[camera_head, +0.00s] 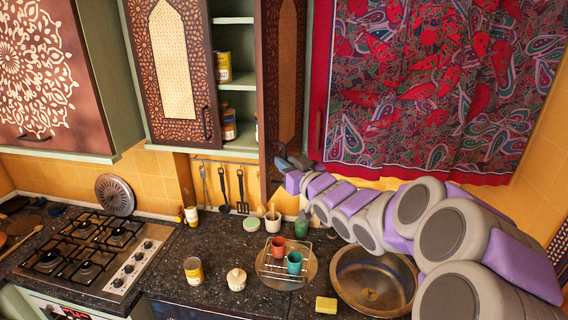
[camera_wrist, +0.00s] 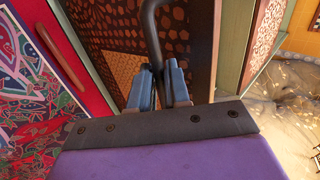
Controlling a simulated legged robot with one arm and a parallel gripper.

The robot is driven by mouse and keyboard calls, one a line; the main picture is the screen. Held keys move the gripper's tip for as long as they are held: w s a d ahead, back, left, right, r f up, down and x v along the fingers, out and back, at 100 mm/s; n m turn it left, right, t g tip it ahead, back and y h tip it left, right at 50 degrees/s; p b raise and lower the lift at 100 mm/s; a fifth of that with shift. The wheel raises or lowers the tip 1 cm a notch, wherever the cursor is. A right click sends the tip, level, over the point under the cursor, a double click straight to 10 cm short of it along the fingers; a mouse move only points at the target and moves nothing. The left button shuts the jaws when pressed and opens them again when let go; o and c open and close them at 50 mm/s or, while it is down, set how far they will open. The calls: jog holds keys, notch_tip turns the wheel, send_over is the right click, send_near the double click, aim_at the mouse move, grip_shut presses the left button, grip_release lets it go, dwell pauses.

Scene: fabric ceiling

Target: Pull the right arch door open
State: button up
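The right arch door (camera_head: 283,70) is brown with a patterned arch panel. It stands partly open, swung out from the cabinet, with shelves showing to its left. Its dark curved handle (camera_wrist: 151,25) shows in the wrist view, with the door (camera_wrist: 188,45) behind it. My gripper (camera_head: 284,162) is at the lower part of this door, and in the wrist view its blue-grey fingers (camera_wrist: 159,80) are closed around the handle's lower part. The exact finger contact is partly hidden.
The left arch door (camera_head: 168,65) is beside the shelves (camera_head: 236,82), which hold jars. A red patterned curtain (camera_head: 430,85) hangs close on the right. Below are a counter (camera_head: 215,265), a dish rack (camera_head: 272,268) with cups, a round sink (camera_head: 375,280) and a stove (camera_head: 85,250).

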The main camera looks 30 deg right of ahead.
jog(key=o, duration=0.3)
jog(key=shift+w+d+f, duration=0.2)
jog(key=shift+w, duration=0.1)
jog(key=shift+o, duration=0.5)
jog(key=shift+s+d+r, duration=0.1)
jog(key=shift+d, duration=0.1)
jog(key=shift+a, duration=0.25)
jog(key=s+b, duration=0.4)
jog(key=s, duration=1.3)
jog(key=shift+s, duration=0.1)
